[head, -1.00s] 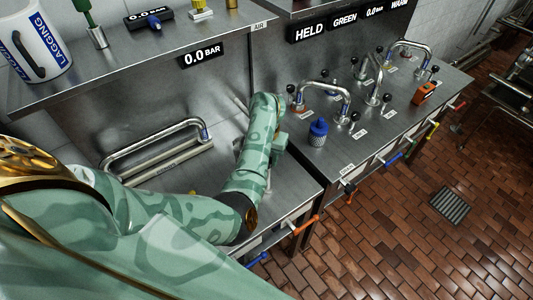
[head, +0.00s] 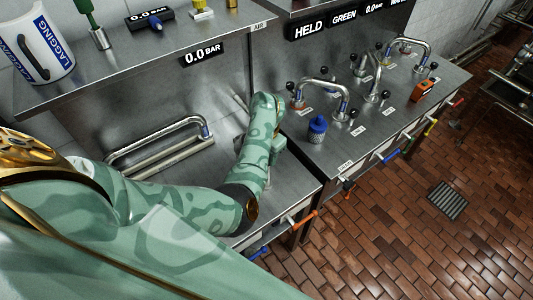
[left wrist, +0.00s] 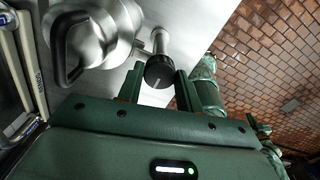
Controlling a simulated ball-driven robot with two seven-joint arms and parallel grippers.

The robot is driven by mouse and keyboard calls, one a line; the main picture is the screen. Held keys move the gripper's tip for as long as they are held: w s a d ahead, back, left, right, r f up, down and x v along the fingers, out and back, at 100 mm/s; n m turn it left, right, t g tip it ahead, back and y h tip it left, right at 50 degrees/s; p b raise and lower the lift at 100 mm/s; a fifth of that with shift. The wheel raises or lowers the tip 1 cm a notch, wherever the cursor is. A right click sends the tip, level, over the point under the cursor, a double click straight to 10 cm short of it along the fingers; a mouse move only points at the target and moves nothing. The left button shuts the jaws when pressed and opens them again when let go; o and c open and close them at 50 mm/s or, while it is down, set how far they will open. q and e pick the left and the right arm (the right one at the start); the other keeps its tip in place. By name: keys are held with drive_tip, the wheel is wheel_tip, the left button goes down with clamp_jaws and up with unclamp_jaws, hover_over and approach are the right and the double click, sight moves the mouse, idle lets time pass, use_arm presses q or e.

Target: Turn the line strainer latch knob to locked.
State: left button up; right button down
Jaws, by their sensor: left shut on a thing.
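The latch knob (left wrist: 159,72) is black and round with a pale mark on its face, on a short steel stem in the left wrist view. My left gripper (left wrist: 160,80) has its two green fingers on either side of the knob and is shut on it. Beside it is a round steel body with a black handle (left wrist: 70,50), which looks like the strainer. In the head view my left forearm hides the knob, the strainer and the fingers.
On the bench right of my arm stand a blue-capped jar (head: 317,130), bent steel pipes (head: 325,84) with black knobs, and an orange box (head: 422,91). A steel pipe loop (head: 155,138) lies left. Coloured handles, such as an orange one (head: 304,217), jut from the front edge.

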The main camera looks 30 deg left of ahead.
use_arm(q)
drive_tip(key=shift+w, duration=0.1)
drive_tip(key=o, duration=1)
